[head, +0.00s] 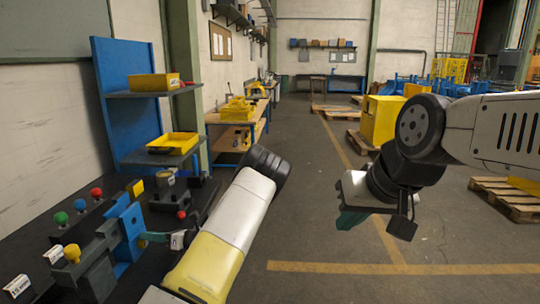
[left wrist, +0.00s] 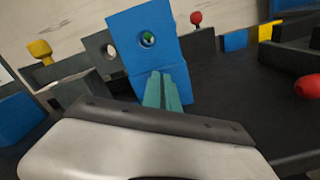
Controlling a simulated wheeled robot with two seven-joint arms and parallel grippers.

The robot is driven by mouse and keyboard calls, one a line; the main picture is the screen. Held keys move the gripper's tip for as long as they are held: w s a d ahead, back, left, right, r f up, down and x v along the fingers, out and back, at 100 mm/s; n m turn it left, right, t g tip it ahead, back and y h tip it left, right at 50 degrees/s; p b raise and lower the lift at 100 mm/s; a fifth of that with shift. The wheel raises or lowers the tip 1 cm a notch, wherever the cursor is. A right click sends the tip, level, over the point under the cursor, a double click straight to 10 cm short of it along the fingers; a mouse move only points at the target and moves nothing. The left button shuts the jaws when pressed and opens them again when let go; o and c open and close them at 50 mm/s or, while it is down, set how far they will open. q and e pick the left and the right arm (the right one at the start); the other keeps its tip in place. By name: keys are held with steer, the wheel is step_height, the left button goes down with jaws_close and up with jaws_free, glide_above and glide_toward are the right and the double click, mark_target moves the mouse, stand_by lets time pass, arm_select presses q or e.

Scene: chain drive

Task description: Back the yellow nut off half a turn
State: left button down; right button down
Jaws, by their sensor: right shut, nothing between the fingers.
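A yellow knob-shaped piece (head: 72,253) stands at the near left of the bench in the head view; it also shows at the upper left of the left wrist view (left wrist: 40,50). I cannot tell for sure that it is the nut. A blue block with a hole (left wrist: 146,50) stands beside it. My left gripper (head: 152,237) points at the blue block, its teal fingers (left wrist: 166,88) close together in front of the block's lower part. Whether they hold anything or touch the block is unclear. My right gripper (head: 350,218) is shut and empty, above the floor away from the bench.
A green knob (head: 61,218) and a red knob (head: 96,193) stand behind the yellow one. A red ball-shaped knob (left wrist: 308,87) is at the right in the left wrist view. A blue shelf rack with yellow bins (head: 172,143) stands behind the bench.

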arm_select(q)
steer(key=shift+s, duration=0.15)
stand_by(0.3)
steer(key=shift+r, duration=0.35)
steer(key=shift+s+d, duration=0.15)
steer(key=shift+d, duration=2.85)
